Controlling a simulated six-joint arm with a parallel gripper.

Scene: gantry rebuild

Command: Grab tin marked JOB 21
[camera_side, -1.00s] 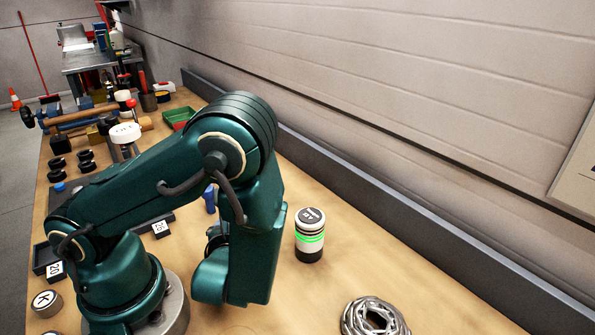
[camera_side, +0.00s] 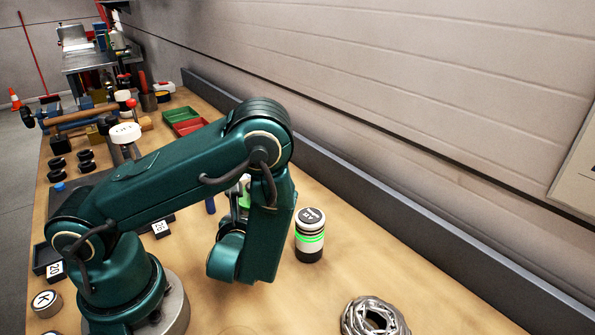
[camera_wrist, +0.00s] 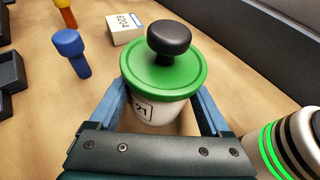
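The tin with a green lid and black knob (camera_wrist: 166,72) stands upright in the wrist view. Its white body carries a label on which 21 can be read; the rest of the label is hidden. My gripper (camera_wrist: 160,108) has its two blue fingers on either side of the tin, spread apart, and no firm contact shows. In the side view, a small part of the tin (camera_side: 244,185) shows behind my arm, and the fingers are mostly hidden there.
A black and white canister with glowing green bands (camera_side: 309,238) stands close on the right, also in the wrist view (camera_wrist: 284,150). A blue knobbed piece (camera_wrist: 71,50) and a box marked 6204 (camera_wrist: 124,29) lie beyond. A metal ring-shaped part (camera_side: 374,317) lies in front.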

